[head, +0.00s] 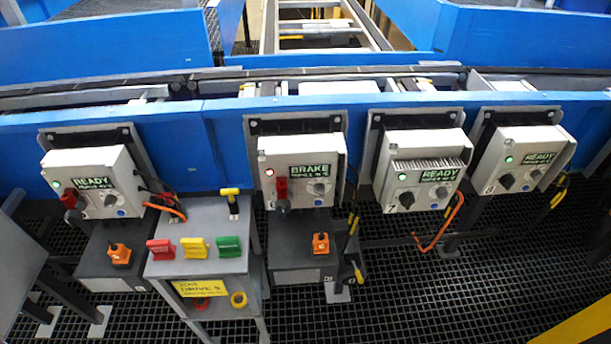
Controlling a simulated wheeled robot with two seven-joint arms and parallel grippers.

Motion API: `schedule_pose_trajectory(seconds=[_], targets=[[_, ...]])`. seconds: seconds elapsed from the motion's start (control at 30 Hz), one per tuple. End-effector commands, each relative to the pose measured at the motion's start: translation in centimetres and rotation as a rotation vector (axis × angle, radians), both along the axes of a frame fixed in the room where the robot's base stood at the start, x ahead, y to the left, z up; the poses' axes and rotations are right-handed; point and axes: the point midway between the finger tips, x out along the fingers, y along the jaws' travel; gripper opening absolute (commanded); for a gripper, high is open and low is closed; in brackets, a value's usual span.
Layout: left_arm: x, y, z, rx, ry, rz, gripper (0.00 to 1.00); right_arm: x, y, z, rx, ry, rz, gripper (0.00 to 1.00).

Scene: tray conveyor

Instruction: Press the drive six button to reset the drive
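Several white drive boxes hang on the blue conveyor side. The second from left (300,172) reads BRAKE and has a lit red lamp (270,172), a red piece on its dark switch (281,190), a grey knob and a small blue button (318,203). Its number is not readable; the third box (422,172) seems marked 7 and the fourth (521,162) seems marked 8. The first (92,182), third and fourth read READY with green lamps. The first also has a red piece on its switch. Neither of my grippers is in view.
A grey stand (200,268) with red, yellow and green blocks and a yellow label stands between the first two boxes, low in front. Dark units with orange parts (320,243) sit below those boxes. Orange cables hang nearby. Dark grating floor (420,290) is mostly open at right.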

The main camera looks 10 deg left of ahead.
Motion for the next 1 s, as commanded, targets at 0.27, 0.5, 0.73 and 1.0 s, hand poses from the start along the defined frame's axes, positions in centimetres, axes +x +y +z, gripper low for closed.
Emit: schedule_pose_trajectory(seconds=[0.27,0.5,0.73,1.0], targets=[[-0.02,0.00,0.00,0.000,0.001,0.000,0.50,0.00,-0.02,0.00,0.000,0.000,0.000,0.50],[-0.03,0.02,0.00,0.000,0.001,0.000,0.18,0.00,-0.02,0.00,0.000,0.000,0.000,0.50],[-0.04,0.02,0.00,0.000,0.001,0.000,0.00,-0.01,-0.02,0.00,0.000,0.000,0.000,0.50],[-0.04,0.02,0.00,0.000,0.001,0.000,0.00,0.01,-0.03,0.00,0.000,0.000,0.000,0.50]])
